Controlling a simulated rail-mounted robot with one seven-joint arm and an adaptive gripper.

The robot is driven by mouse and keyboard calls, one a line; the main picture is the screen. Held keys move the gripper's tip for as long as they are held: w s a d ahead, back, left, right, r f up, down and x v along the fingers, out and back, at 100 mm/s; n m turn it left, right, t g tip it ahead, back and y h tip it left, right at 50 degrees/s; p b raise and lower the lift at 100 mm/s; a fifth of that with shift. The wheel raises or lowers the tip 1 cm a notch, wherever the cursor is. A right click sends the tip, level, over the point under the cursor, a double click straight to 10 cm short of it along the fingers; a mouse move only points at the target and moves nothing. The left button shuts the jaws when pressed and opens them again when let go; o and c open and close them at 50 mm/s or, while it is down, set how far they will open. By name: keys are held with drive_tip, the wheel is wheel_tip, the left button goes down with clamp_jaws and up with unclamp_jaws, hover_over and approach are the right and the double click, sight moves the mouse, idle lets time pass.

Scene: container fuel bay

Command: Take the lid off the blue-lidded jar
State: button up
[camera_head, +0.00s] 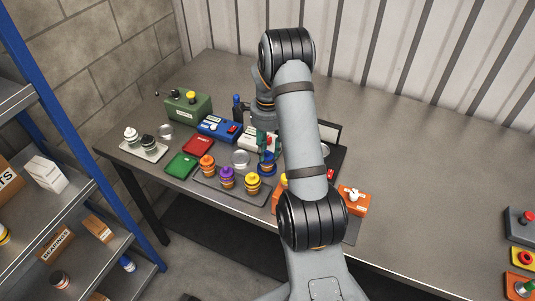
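A blue item (266,169), apparently the blue-lidded jar, stands near the far right part of the dark tray (228,197). It is small and partly covered, so I cannot tell lid from jar clearly. My gripper (268,150) is at the end of the arm, low over this blue item and very close to it. The fingers are small and dark, so I cannot see whether they touch the lid or are closed. An orange-lidded jar (207,165), a purple-lidded jar (227,178) and a yellow-lidded jar (252,184) stand on the same tray.
A clear round dish (240,158) lies beside the jars. Red (197,145) and green (181,166) boxes, a blue case (219,127) and a green case (188,105) crowd the left. An orange box (353,200) sits right of my arm. The right bench (430,190) is mostly clear.

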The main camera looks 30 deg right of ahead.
drive_tip(key=shift+c, duration=0.3)
drive_tip(key=shift+w+a, duration=0.1)
drive_tip(key=c, duration=0.8)
